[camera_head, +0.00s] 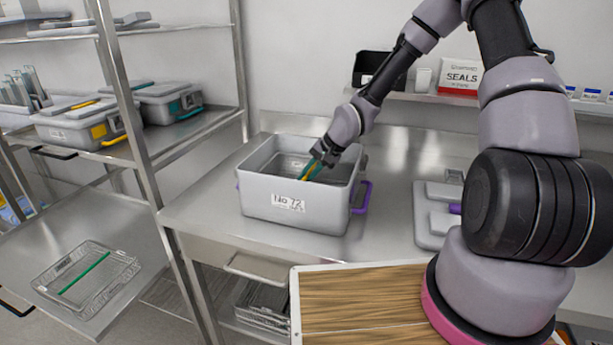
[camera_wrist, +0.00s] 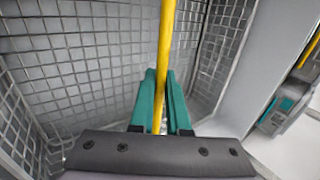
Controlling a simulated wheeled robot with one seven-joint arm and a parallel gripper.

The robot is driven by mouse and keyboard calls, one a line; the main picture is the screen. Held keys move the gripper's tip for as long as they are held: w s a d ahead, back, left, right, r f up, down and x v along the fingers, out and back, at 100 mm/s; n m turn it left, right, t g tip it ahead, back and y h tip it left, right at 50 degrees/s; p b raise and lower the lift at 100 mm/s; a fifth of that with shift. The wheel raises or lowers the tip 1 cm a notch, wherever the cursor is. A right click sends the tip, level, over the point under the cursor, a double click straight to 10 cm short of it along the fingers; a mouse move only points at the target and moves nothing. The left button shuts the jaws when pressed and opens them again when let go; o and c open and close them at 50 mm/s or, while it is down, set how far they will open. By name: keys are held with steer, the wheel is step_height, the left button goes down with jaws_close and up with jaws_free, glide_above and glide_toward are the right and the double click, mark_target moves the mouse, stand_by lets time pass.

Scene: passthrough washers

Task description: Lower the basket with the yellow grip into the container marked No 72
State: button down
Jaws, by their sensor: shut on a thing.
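The container marked No 72 (camera_head: 268,207) is a grey open box with purple handles on the steel bench. My gripper (camera_head: 314,165) reaches down into its opening. In the wrist view my gripper's teal fingers (camera_wrist: 162,105) are shut on the yellow grip (camera_wrist: 164,40) of a wire basket (camera_wrist: 75,60). The basket's mesh walls show on both sides of the fingers. In the head view the basket (camera_head: 290,163) appears inside the container's walls. Whether it touches the container's floor is hidden.
Another wire basket with a green grip (camera_head: 88,277) lies on a lower steel surface at left. A grey lid with a purple latch (camera_head: 432,215) lies right of the container. Closed grey boxes (camera_head: 75,125) stand on the left rack. A SEALS box (camera_head: 461,77) is on the wall shelf.

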stand_by(0.3)
steer(key=shift+c, duration=1.7)
jaws_free()
steer(key=shift+r, duration=3.5)
